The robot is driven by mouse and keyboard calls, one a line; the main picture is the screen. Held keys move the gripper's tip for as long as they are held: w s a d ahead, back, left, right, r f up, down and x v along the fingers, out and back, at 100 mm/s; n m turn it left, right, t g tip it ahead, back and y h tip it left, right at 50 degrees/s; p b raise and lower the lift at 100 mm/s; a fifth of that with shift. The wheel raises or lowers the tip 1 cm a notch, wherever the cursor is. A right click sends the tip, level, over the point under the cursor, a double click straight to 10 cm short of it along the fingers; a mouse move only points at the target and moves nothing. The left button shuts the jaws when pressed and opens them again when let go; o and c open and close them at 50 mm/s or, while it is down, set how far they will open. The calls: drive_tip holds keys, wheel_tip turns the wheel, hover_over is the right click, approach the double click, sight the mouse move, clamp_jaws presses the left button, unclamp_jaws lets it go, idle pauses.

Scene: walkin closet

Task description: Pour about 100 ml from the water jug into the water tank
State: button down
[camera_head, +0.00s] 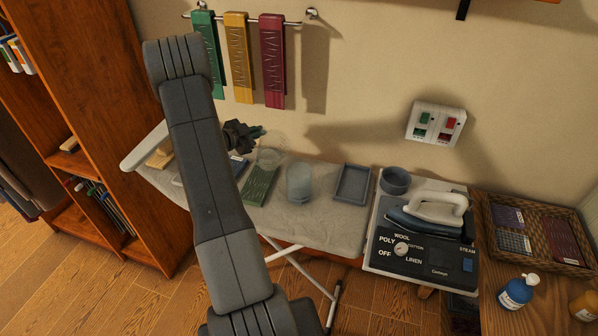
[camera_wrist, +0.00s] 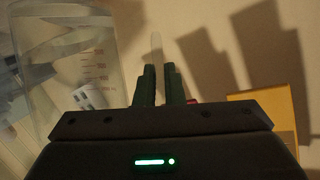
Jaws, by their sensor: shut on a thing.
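The water jug (camera_wrist: 70,65) is a clear vessel with red measuring marks, at the left of the wrist view. In the head view it shows faintly as a clear shape (camera_head: 270,156) beside my gripper (camera_head: 258,131). My gripper's green fingers, also in the wrist view (camera_wrist: 160,84), are shut on a thin pale part that looks like the jug's handle. The jug looks about upright; its water level is unclear. A pale blue translucent cylinder (camera_head: 300,184), apparently the water tank, stands on the ironing board, right of and nearer than the jug.
On the ironing board (camera_head: 325,226) lie a green flat item (camera_head: 259,186) and a grey tray (camera_head: 352,184). A dark round bowl (camera_head: 395,182) and an iron (camera_head: 432,212) are on the control unit to the right. Colored cloths (camera_head: 238,57) hang on the wall rail behind.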

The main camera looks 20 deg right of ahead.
sight(262, 127)
drive_tip(key=shift+s+d+f+m+b, duration=0.2)
drive_tip(key=shift+s+m+b, duration=0.1)
drive_tip(key=shift+b, duration=0.7)
drive_tip(key=shift+m+t, duration=0.5)
drive_tip(key=shift+m, duration=0.2)
drive_tip(key=r, duration=0.1)
drive_tip(key=s+r+b, duration=0.1)
drive_tip(key=s+d+r, duration=0.1)
drive_tip(key=r, duration=0.1)
drive_tip(key=shift+r, duration=0.1)
drive_tip(key=shift+s+r+b, duration=0.2)
drive_tip(key=shift+s+b, duration=0.05)
drive_tip(key=shift+b, duration=0.75)
drive_tip(key=r+m+b, duration=0.1)
drive_tip(key=s+r+m+t+b, duration=0.1)
drive_tip(key=r+b, duration=0.1)
drive_tip(key=s+d+r+m+b, duration=0.1)
drive_tip(key=b, duration=0.1)
drive_tip(key=shift+d+r, duration=0.1)
drive_tip(key=shift+r, duration=0.05)
drive_tip(key=shift+s+r+b, duration=0.1)
drive_tip(key=shift+b, duration=0.2)
drive_tip(key=shift+s+d+r+m+b, duration=0.1)
drive_tip(key=shift+s+r+m+b, duration=0.25)
drive_tip(key=shift+b, duration=0.3)
drive_tip(key=shift+s+d+r+m+t+b, duration=0.25)
drive_tip(key=shift+r+m+t+b, duration=0.2)
drive_tip(key=shift+b, duration=0.5)
